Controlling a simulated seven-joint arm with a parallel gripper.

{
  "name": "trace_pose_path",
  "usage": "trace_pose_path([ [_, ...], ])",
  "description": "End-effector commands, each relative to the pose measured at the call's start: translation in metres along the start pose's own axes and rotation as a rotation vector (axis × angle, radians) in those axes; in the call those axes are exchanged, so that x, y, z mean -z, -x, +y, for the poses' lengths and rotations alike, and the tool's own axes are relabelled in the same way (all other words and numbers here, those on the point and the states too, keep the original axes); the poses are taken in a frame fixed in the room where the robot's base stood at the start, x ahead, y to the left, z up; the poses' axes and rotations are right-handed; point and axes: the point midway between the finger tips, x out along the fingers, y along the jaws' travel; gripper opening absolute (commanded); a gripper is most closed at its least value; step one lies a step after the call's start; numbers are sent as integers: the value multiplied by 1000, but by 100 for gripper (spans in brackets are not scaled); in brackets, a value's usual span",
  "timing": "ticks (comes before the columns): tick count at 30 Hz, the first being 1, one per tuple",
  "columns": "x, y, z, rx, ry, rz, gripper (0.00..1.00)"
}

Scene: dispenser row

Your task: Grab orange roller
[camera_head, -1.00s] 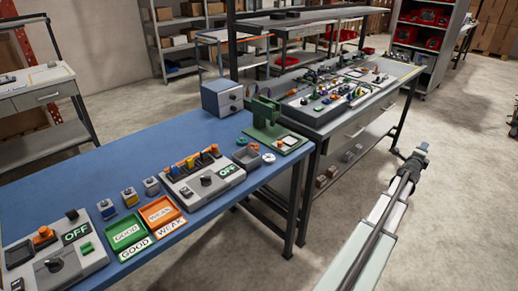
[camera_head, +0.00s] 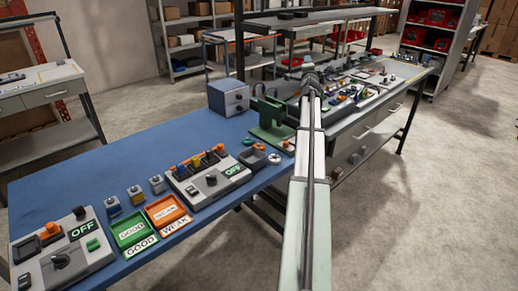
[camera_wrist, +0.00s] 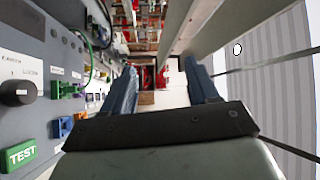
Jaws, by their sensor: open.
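Several small orange pieces show in the head view, and I cannot tell which is the roller. One orange piece (camera_head: 52,229) is on the grey device at the left of the blue bench. In the head view my arm reaches over the right end of the bench, and the fingers are too small to make out.
The blue bench (camera_head: 75,175) also holds a green tray (camera_head: 119,226), an orange tray (camera_head: 154,206), a blue-grey box (camera_head: 229,97) and a green stand (camera_head: 271,122). A cluttered grey bench (camera_head: 400,88) adjoins it. The floor at right is clear.

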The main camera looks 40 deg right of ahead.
Motion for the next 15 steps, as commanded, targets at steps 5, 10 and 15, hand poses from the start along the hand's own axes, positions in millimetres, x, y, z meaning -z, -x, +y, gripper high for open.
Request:
trace_pose_path([
  [5, -118, 2, -23, -60, 2, -201, 59],
  [10, -233, 24, -42, -141, 24, -411, 59],
  [15, -340, 69, -54, -270, 94, -643, 59],
])
